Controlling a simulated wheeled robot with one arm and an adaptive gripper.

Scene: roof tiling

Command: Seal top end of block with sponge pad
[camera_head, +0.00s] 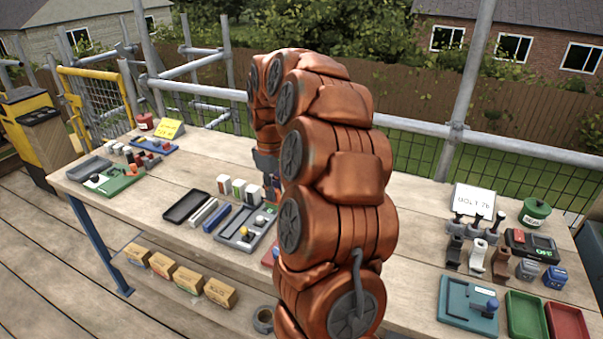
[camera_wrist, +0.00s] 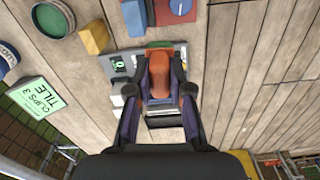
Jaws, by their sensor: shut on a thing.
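In the wrist view, my gripper (camera_wrist: 160,84) has its two dark fingers closed on the sides of an orange-brown piece with a rounded top (camera_wrist: 160,72). I cannot tell for sure whether this piece is the sponge pad. It is over a grey fixture (camera_wrist: 119,66), which has a green-marked panel; whether the two touch is unclear. In the head view, my arm hides most of my gripper and its grip. Several small upright blocks (camera_head: 239,190) stand in a row near a grey tray with a yellow knob (camera_head: 244,233). Which block the task means is unclear.
A black tray (camera_head: 186,207) and white and blue bars (camera_head: 217,218) lie left of the grey tray. At the right are a teal board (camera_head: 466,306), a green pot (camera_head: 536,211) and red and green trays. Bare planks show at the wrist view's right.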

